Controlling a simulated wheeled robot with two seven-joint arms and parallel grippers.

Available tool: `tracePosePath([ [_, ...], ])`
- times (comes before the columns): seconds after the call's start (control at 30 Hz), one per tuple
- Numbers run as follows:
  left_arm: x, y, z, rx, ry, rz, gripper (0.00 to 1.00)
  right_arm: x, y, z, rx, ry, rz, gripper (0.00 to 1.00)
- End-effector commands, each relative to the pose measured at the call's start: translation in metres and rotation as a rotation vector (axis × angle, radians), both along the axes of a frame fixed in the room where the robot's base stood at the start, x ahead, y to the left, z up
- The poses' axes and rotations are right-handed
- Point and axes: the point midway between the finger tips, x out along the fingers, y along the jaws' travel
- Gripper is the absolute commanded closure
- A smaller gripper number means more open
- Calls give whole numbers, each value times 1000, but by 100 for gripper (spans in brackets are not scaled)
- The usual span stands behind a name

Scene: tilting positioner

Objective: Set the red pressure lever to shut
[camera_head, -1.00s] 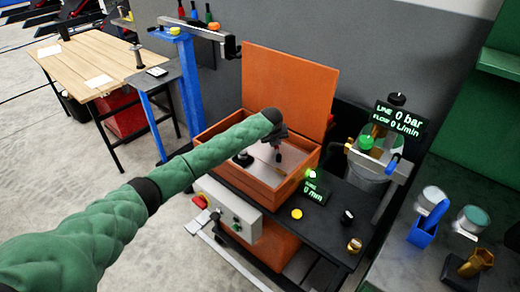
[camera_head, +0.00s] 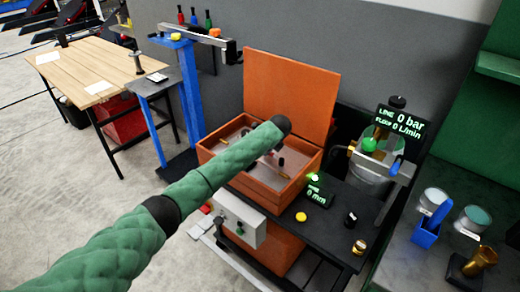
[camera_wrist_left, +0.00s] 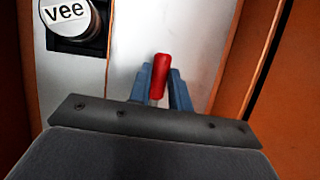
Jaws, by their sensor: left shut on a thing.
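In the left wrist view a red lever (camera_wrist_left: 160,72) stands up between the two blue fingers of my left gripper (camera_wrist_left: 161,90). The gripper is shut on the lever. A pale metal plate lies behind it. In the head view my green left arm reaches into an open orange box (camera_head: 240,166). The arm's end hides most of the gripper and the lever there. My right gripper is not in view.
The box's orange lid (camera_head: 290,95) stands open behind it. A round knob (camera_wrist_left: 65,17) labelled "vee" sits at the upper left in the wrist view. A display (camera_head: 399,127) reads 0 bar and 0 L/min. A grey control box (camera_head: 238,222) is in front.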

Motion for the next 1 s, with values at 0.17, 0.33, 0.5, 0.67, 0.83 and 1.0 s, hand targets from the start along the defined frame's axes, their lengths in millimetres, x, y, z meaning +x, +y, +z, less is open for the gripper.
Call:
tracePosePath([
  [0.17, -2, -6, 0, 0, 1, 25, 100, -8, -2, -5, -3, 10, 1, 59],
  [0.33, -3, -7, 0, 0, 1, 33, 100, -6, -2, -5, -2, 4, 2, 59],
  [0.5, -3, -7, -1, 0, 1, 33, 100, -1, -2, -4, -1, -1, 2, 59],
  [0.67, -3, -6, -1, 0, 1, 33, 71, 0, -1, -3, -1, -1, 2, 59],
  [0.83, -3, -6, 0, 0, 1, 32, 59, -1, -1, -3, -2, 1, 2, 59],
  [1.0, -3, -7, 0, 0, 0, 32, 59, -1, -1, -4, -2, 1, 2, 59],
])
